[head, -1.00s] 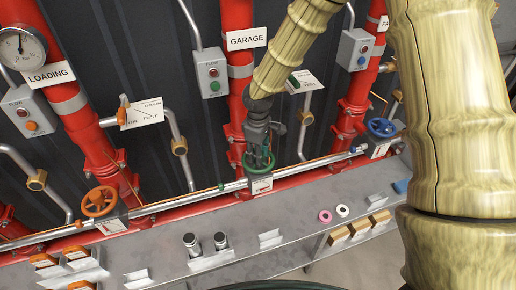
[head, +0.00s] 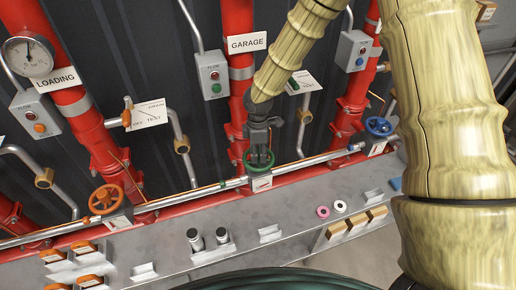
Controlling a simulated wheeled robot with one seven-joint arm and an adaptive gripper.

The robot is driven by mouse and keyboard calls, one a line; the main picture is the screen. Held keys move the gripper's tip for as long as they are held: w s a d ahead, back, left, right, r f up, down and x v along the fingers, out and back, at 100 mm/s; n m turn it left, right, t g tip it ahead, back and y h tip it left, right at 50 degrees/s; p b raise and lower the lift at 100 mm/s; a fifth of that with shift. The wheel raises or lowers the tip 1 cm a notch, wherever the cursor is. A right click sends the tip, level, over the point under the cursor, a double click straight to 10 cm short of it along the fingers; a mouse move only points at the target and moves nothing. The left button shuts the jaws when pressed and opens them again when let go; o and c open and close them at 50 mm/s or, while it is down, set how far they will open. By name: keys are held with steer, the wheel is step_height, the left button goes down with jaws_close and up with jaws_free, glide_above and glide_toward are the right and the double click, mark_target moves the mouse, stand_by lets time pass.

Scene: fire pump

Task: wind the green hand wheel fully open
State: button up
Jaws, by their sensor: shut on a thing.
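The green hand wheel (head: 259,160) sits at the foot of the red pipe labelled GARAGE, in the middle of the head view. A small plate with a mark (head: 261,184) is just below it. My gripper (head: 258,148) reaches down from above and is shut on the green wheel. The fingers hide part of the wheel's far rim, and their exact hold is too small to make out.
An orange hand wheel (head: 105,199) is to the left and a blue hand wheel (head: 379,127) to the right. A silver rail (head: 205,192) runs between them. Flow boxes and drain levers hang behind.

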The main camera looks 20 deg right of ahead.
steer(key=n+p, duration=0.2)
steer(key=shift+s+r+n, duration=0.1)
steer(key=shift+r+n, duration=0.05)
steer(key=shift+n, duration=0.25)
steer(key=shift+f+n, duration=0.2)
steer(key=shift+n, duration=0.4)
steer(key=shift+r+n+p, duration=0.2)
steer(key=shift+n+p, duration=0.3)
steer(key=shift+p, duration=0.25)
steer(key=shift+n+p, duration=0.35)
steer(key=shift+n, duration=0.25)
steer(key=shift+f+n, duration=0.25)
steer(key=shift+n, duration=0.65)
steer(key=n, duration=0.3)
steer(key=shift+n, duration=0.6)
